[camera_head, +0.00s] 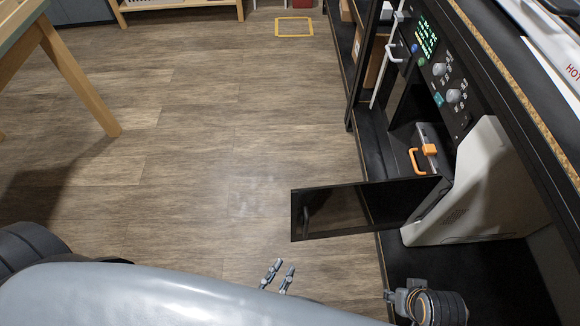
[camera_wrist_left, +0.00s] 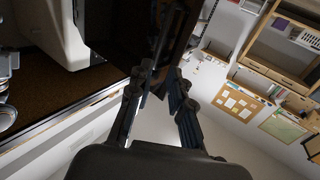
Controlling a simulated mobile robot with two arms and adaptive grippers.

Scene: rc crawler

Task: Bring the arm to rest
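My left arm (camera_head: 180,292) comes in from the left along the bottom of the head view. My left gripper (camera_head: 278,276) shows beyond it as two thin metal fingers with a gap between them. It is over the wood floor, just below the dark door in the picture. In the left wrist view both fingers of the left gripper (camera_wrist_left: 160,80) stand apart, with nothing seen held between them. The dark panel (camera_wrist_left: 125,30) fills the view behind the fingertips; I cannot tell if they touch it. My right gripper does not show.
An open dark door (camera_head: 350,208) sticks out from the black cabinet with knobs (camera_head: 453,96). A grey case with an orange handle (camera_head: 424,150) sits inside. A black cylinder with an orange ring (camera_head: 440,306) is at the lower right.

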